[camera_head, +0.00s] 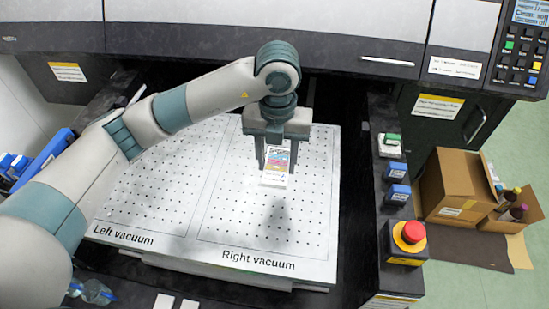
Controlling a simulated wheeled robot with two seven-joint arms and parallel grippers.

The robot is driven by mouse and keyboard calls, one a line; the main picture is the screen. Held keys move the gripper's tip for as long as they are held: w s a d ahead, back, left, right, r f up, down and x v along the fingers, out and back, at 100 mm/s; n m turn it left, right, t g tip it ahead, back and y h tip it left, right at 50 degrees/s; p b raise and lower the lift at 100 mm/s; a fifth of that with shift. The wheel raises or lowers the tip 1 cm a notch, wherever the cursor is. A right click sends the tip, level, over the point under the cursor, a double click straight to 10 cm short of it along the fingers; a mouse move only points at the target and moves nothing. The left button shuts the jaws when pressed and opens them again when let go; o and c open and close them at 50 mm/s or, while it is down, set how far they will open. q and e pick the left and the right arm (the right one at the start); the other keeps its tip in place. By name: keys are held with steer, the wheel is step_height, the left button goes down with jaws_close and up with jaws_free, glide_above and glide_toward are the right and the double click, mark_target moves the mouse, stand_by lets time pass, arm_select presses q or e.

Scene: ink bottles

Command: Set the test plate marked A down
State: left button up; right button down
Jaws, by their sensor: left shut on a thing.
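My left gripper (277,155) reaches in from the left over the perforated white vacuum table (215,205). It points down above the half labelled "Right vacuum". It is shut on a small white test plate (275,181) with coloured bands printed on it. The plate hangs below the fingers, and a shadow lies on the table a little in front of it. I cannot read a letter on the plate, and I cannot tell its exact height above the table. My right gripper is not in view.
Cardboard boxes (458,184) with ink bottles (510,205) sit on the floor at right. The left half of the table is bare.

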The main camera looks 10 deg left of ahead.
arm_select(q)
steer(key=a+m, duration=0.1)
steer(key=m, duration=0.1)
steer(key=a+m, duration=0.1)
steer(key=m, duration=0.1)
steer(key=shift+s, duration=0.15)
steer(key=s+a+m, duration=0.3)
steer(key=a+m, duration=0.3)
steer(key=m, duration=1)
steer(key=s+a+m, duration=0.3)
steer(key=a+m, duration=0.3)
steer(key=m, duration=0.9)
steer(key=shift+a+r+m, duration=0.2)
steer(key=shift+a+m, duration=0.2)
